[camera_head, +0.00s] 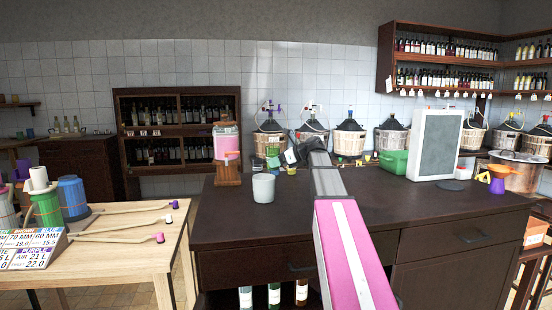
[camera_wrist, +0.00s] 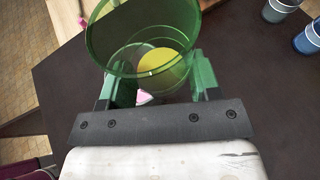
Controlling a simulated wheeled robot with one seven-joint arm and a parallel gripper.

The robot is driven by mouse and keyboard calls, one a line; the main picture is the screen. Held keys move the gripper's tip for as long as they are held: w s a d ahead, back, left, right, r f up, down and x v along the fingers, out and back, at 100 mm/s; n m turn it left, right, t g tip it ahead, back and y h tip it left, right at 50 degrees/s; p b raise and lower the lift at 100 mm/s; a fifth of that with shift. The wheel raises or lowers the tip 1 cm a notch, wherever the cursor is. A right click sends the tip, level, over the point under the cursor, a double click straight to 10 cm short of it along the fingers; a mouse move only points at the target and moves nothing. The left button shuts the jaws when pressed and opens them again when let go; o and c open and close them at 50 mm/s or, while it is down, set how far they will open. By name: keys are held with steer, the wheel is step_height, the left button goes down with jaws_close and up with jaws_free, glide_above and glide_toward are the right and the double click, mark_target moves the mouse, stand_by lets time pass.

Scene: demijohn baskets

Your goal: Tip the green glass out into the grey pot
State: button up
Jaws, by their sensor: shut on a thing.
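The green glass (camera_wrist: 112,40) is a see-through tumbler, held between the fingers of my gripper (camera_wrist: 160,88) in the wrist view. Its wide rim faces up toward the top of that view. A yellow round shape and a small pink-and-white piece show in or through the glass; I cannot tell which. In the head view my gripper (camera_head: 290,156) is over the dark counter, with the green glass (camera_head: 273,158) small at its left side. The light grey pot (camera_head: 263,188) stands upright on the counter, nearer the front and a little left of my gripper. Its inside is hidden.
A pink dispenser on a wooden stand (camera_head: 228,150) is left of the pot. A green box (camera_head: 393,163) and a framed board (camera_head: 435,145) stand to the right. A grey cup (camera_wrist: 279,10) and a blue cup (camera_wrist: 309,40) show in the wrist view. The counter's front right is clear.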

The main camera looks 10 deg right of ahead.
steer(key=shift+f, duration=0.65)
steer(key=shift+w+d+r+n+t+h, duration=0.3)
steer(key=shift+d+r+n+t+h, duration=0.15)
steer(key=shift+n+h, duration=0.3)
steer(key=shift+w+d+n+h, duration=0.15)
steer(key=shift+d+n+h, duration=0.05)
steer(key=shift+n+h, duration=0.2)
steer(key=n+t+h, duration=0.1)
steer(key=f+n+t+h, duration=0.1)
steer(key=n+h, duration=0.1)
steer(key=d+n+t+h, duration=0.1)
steer(key=h, duration=0.1)
steer(key=shift+w+d+f+n+t, duration=0.1)
steer(key=shift+w+f+n+t, duration=0.15)
steer(key=shift+w+f+n, duration=0.15)
steer(key=shift+r, duration=0.1)
steer(key=shift+s+r+n+t+h, duration=0.1)
steer(key=shift+r+n+t+h, duration=0.2)
steer(key=shift+r+n+h, duration=0.1)
